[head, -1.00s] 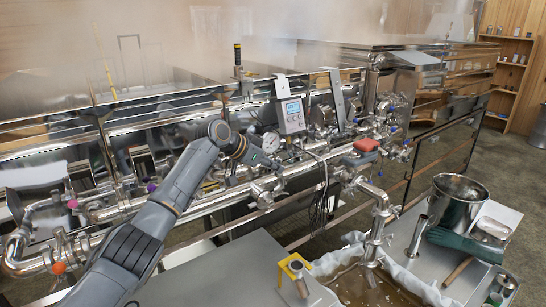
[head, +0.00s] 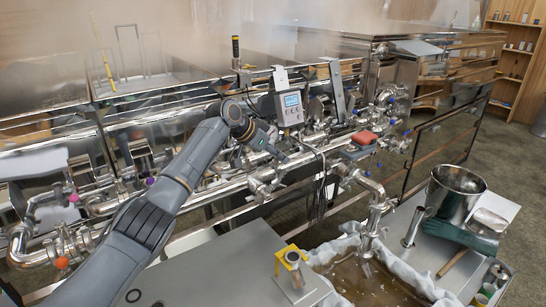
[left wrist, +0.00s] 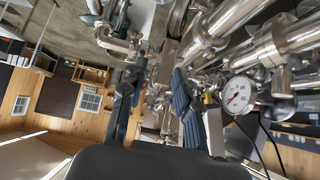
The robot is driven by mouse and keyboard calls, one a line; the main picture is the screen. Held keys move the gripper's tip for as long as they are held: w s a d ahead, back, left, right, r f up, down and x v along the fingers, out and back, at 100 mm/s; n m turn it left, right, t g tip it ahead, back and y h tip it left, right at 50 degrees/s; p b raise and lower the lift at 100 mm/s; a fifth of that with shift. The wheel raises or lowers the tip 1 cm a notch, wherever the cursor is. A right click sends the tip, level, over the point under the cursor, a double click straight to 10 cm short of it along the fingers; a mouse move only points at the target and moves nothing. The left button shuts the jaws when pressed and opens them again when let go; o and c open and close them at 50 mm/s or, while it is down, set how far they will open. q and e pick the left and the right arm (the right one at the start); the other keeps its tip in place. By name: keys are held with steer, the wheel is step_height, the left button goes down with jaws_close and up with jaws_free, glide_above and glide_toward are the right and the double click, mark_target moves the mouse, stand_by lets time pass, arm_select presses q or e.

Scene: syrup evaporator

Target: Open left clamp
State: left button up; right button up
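My left gripper (head: 280,150) is in front of the steel piping, just below and left of the grey display box. In the left wrist view its two blue-padded fingers (left wrist: 157,98) stand apart, with no object clearly held between them. Steel pipe fittings show beyond the fingertips. A pipe joint with a clamp-like fitting (head: 264,184) lies just below the gripper in the head view. Another clamped joint (head: 72,243) is at the far left. I cannot tell which is the left clamp. My right gripper is not in view.
The display box (head: 289,108) and a cable hang close to the gripper. A pressure gauge (left wrist: 234,95) shows in the left wrist view. A steel table (head: 205,272) with a yellow-topped fitting (head: 291,256), a filter-cloth basin (head: 350,280) and a steel pot (head: 455,195) stand in front.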

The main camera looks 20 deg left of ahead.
arm_select(q)
steer(key=shift+w+d+f, duration=0.15)
steer(key=shift+w+f, duration=0.1)
steer(key=shift+f, duration=0.15)
steer(key=shift+s+a, duration=0.25)
steer(key=shift+s, duration=0.05)
steer(key=shift+a+r, duration=0.1)
steer(key=shift+a, duration=0.05)
steer(key=v, duration=1.1)
steer(key=shift+s+r, duration=0.15)
steer(key=shift+r, duration=0.2)
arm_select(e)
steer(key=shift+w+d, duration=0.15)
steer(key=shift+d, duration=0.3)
